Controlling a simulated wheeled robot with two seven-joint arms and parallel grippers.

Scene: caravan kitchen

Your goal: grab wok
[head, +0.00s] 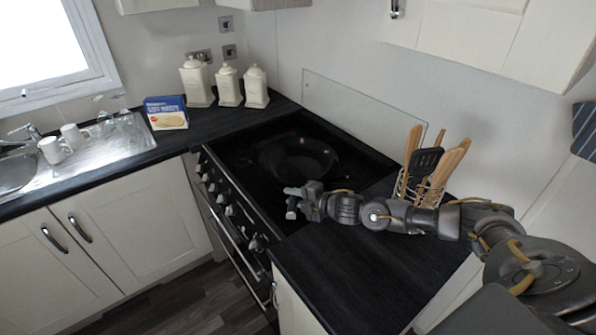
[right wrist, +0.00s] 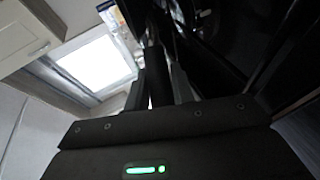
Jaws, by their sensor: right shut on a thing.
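The black wok (head: 298,158) sits on the dark stove top (head: 240,150). My right gripper (head: 303,199) is at the front edge of the stove, on the near side of the wok, with my right arm coming in from the right. In the right wrist view a dark bar, which looks like the wok handle (right wrist: 155,75), runs between the two fingers, and they are shut on it. In the head view the gripper hides most of the handle. My left gripper is not in view.
A utensil holder (head: 420,190) with wooden tools stands on the right counter, close behind my right arm. A glass panel (head: 350,108) rises behind the stove. Several white canisters (head: 228,86) and a blue box (head: 166,113) stand on the left counter. The near right counter (head: 350,275) is clear.

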